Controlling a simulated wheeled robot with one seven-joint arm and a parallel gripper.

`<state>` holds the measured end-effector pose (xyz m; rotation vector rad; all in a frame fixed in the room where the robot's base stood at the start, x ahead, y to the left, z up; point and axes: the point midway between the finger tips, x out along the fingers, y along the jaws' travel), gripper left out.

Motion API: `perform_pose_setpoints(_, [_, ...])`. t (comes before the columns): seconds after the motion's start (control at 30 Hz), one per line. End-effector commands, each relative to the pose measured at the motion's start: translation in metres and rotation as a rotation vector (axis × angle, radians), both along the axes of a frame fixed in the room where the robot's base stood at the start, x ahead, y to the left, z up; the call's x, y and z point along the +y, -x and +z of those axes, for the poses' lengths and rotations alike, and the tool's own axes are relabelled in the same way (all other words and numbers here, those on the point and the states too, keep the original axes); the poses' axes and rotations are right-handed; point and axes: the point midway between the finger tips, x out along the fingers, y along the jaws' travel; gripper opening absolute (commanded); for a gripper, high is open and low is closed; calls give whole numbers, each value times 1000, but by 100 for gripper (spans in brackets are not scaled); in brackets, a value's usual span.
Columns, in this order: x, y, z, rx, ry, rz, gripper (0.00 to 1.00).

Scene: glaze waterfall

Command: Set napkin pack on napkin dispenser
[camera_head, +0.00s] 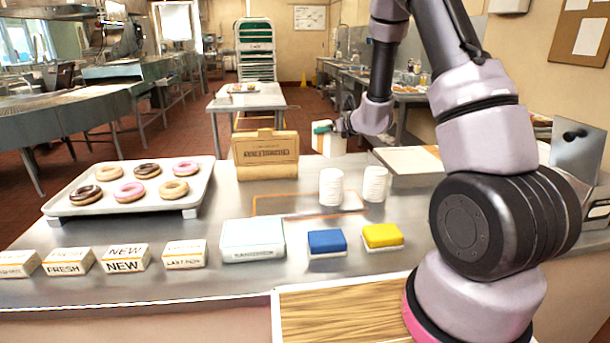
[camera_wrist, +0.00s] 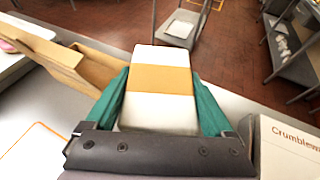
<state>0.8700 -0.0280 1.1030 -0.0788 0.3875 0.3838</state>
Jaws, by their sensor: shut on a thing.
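A white napkin pack (camera_wrist: 160,112) with an orange band sits between the teal fingers of my gripper (camera_wrist: 160,85) in the wrist view. The gripper is shut on it. In the head view my gripper (camera_head: 323,128) and the pale pack (camera_head: 329,146) are in front of the back edge of the counter, right of the cardboard box and above the white cup stacks. I cannot tell for sure which thing is the napkin dispenser. A grey metal piece with a dark hole (camera_head: 578,150) stands at the far right, partly behind my arm.
A cardboard box (camera_head: 265,155) stands left of the pack, with two white cup stacks (camera_head: 331,187) in front. A donut tray (camera_head: 135,205) is at left. Blue (camera_head: 326,242) and yellow (camera_head: 382,235) blocks lie in front.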

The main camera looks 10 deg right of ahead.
Motion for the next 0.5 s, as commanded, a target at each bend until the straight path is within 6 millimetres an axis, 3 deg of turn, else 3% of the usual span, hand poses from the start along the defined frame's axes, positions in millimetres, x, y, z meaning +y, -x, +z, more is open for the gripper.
perform_pose_setpoints(0.2, [3, -2, -42, 5, -2, 3, 15])
perform_pose_setpoints(0.5, [2, -3, -69, 3, -2, 2, 15])
